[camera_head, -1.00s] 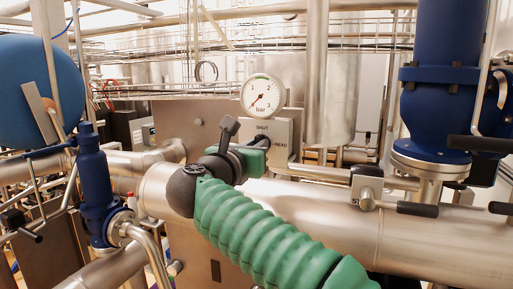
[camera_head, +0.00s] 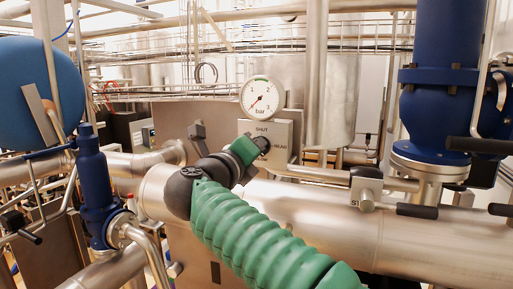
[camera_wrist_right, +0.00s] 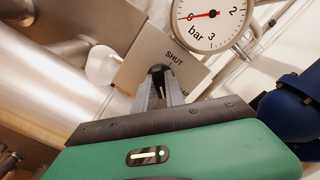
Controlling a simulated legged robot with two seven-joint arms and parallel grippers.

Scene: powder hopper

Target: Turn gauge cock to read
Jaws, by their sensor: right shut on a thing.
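The pressure gauge (camera_head: 262,98) is a round white dial marked in bar, with its red needle near the zero end; it also shows in the right wrist view (camera_wrist_right: 211,20). Below it is a grey cock plate (camera_head: 281,135) lettered SHUT at the top and READ at the right. A black cock handle (camera_head: 262,144) sits at the plate's middle. My right gripper (camera_wrist_right: 160,88) is shut on this cock handle, its fingers hiding much of it. Its green body also shows in the head view. My left gripper is not in view.
A blue valve (camera_head: 438,115) with black levers stands at the right. A large steel pipe (camera_head: 330,220) runs across below the plate. A blue valve (camera_head: 95,185) and a blue round vessel (camera_head: 40,90) are at the left. A dark lever (camera_head: 197,131) stands left of the gripper.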

